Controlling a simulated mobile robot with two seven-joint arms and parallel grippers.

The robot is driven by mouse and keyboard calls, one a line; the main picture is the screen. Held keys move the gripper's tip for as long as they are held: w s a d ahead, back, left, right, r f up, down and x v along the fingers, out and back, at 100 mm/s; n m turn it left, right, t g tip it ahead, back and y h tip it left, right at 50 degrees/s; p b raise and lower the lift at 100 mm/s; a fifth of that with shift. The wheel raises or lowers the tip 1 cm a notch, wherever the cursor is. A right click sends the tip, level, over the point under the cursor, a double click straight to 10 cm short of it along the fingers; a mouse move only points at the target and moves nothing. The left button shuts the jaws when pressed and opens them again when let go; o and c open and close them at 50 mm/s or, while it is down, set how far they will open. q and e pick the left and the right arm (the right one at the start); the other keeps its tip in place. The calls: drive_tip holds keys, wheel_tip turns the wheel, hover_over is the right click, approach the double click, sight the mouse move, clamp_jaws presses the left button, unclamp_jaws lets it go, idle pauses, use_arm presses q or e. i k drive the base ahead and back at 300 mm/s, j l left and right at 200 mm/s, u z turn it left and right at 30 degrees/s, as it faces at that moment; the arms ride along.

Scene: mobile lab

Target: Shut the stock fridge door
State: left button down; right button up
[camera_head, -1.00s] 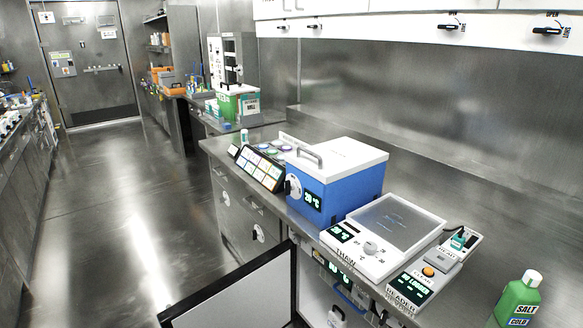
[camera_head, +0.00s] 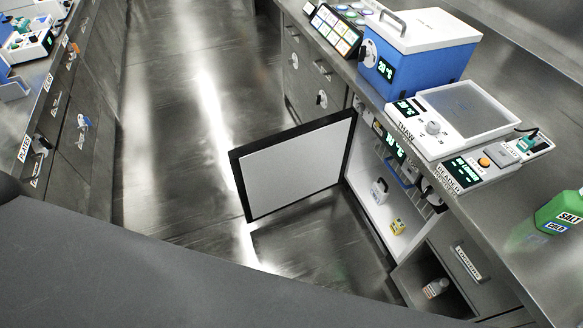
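The stock fridge door (camera_head: 293,166) stands wide open, swung out over the floor to the left of its cabinet. It has a white inner panel and a black frame. The open fridge (camera_head: 368,192) is built in under the right-hand counter, with a white interior. A green display sits at the top of the opening. Neither gripper is in view. A large dark grey surface, which may be my own arm or body, covers the lower left.
The right counter holds a blue box with a white lid (camera_head: 420,50), a thaw plate (camera_head: 468,110), a reader (camera_head: 478,166) and a green salt bottle (camera_head: 562,212). A drawer (camera_head: 468,265) and an open cubby are right of the fridge. The aisle floor (camera_head: 180,130) is clear.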

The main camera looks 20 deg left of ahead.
sight(278, 171)
drive_tip(key=k, duration=0.6)
drive_tip(key=z, duration=2.25)
drive_tip(key=k+j, duration=0.15)
drive_tip(key=j, duration=0.35)
drive_tip(key=k+j, duration=0.1)
drive_tip(key=j, duration=0.4)
drive_tip(key=k+j, duration=0.15)
drive_tip(key=j, duration=0.35)
drive_tip(key=k+j, duration=0.1)
drive_tip(key=j, duration=0.4)
drive_tip(key=k+j, duration=0.15)
drive_tip(key=j, duration=0.35)
drive_tip(key=k+j, duration=0.1)
drive_tip(key=j, duration=0.4)
drive_tip(key=k+j, duration=0.15)
drive_tip(key=j, duration=0.35)
drive_tip(key=k+j, duration=0.1)
drive_tip(key=j, duration=0.4)
drive_tip(key=j+z, duration=0.05)
